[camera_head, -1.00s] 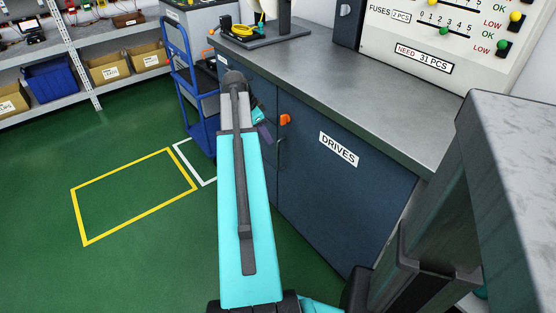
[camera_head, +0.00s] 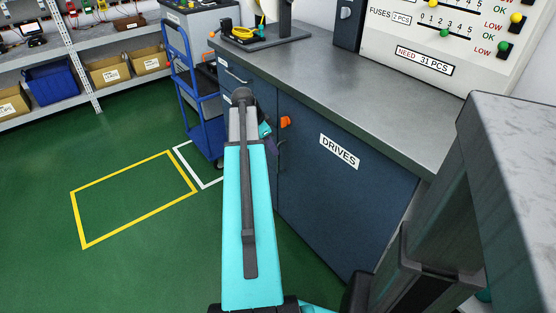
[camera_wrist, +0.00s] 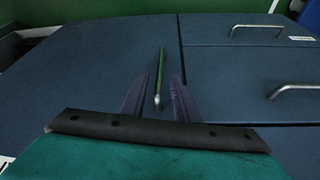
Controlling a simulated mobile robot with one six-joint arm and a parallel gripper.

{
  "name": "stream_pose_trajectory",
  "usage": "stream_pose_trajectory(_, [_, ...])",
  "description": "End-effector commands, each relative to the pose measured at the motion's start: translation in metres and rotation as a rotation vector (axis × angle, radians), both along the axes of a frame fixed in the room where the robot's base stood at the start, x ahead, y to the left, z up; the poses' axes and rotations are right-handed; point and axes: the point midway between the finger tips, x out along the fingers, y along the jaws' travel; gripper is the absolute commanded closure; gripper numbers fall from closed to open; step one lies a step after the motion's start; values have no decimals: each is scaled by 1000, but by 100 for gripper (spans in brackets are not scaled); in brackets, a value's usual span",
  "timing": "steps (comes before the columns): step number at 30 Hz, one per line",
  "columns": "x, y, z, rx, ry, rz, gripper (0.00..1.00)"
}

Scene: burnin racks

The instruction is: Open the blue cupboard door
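The blue cupboard door (camera_head: 325,200) is dark blue with a white DRIVES label and looks closed under the grey worktop. It fills the left of the wrist view (camera_wrist: 85,70). Its thin metal bar handle (camera_wrist: 160,68) stands near the edge by the drawers. My gripper (camera_wrist: 160,80) is open, with one dark finger on each side of the handle and a visible gap to both. In the head view my gripper (camera_head: 268,139) is at the door's left edge, partly hidden by my teal arm. An orange piece (camera_head: 286,122) sits high on the door.
Drawers with bar handles (camera_wrist: 256,28) adjoin the door. A blue trolley (camera_head: 205,110) stands beyond the cupboard. A grey-topped block (camera_head: 515,130) stands close at the right. The green floor at the left, with a yellow outline (camera_head: 133,160), is clear.

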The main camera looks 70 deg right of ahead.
Motion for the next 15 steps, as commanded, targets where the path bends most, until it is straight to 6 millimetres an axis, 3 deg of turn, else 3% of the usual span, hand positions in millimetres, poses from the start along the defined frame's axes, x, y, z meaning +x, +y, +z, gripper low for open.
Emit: stream_pose_trajectory(15, [-18,-19,-64,0,0,0,72])
